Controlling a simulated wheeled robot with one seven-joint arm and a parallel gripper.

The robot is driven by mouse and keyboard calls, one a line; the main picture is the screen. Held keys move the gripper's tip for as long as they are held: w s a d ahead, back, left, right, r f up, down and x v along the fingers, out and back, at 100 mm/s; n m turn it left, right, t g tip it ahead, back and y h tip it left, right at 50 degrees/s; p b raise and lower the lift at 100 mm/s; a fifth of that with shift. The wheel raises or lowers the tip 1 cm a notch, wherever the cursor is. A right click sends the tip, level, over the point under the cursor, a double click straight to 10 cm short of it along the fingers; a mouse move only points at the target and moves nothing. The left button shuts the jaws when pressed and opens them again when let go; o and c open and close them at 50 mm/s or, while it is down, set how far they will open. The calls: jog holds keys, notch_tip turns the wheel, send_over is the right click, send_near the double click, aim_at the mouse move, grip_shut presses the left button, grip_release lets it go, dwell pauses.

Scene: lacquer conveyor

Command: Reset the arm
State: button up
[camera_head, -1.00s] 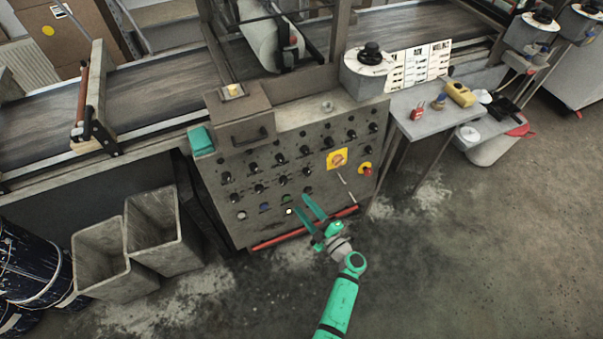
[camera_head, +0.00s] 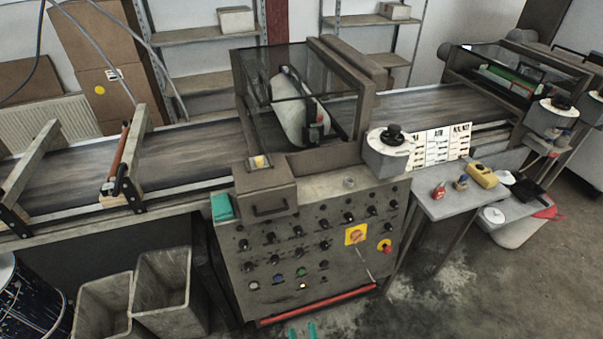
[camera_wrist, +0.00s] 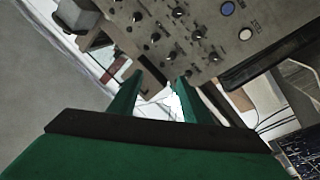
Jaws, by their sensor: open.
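My gripper shows at the bottom edge of the head view (camera_head: 303,331), where only its two green fingertips are visible. In the wrist view the fingers of my gripper (camera_wrist: 158,98) stand apart with nothing between them. They point toward the lower part of the control panel (camera_head: 310,250), which carries rows of black knobs and a few coloured buttons. The fingers look apart from the panel, though the exact gap is hard to tell. The rest of my arm is out of the head view.
A red bar (camera_head: 318,305) runs along the panel's lower edge. Two grey bins (camera_head: 172,295) stand at the left beside a dark drum (camera_head: 30,300). A grey side table (camera_head: 440,203) with a padlock and yellow item juts out right. Open floor lies at the lower right.

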jog(key=s+r+m+g+h, duration=0.1)
jog(key=s+r+m, duration=0.3)
jog(key=s, duration=0.5)
jog(key=s+r+m+g+h, duration=0.2)
jog(key=s+r+m, duration=0.3)
jog(key=s, duration=0.5)
notch_tip(320, 180, up, 3)
jog(key=shift+s+a+f+g, duration=0.15)
jog(key=shift+s+a+g, duration=0.05)
jog(key=shift+g, duration=0.4)
jog(key=shift+s, duration=0.1)
jog(key=shift+w, duration=0.2)
dwell(0.5)
jog(key=shift+s+a, duration=0.1)
jog(key=shift+a, duration=0.05)
jog(key=c, duration=0.3)
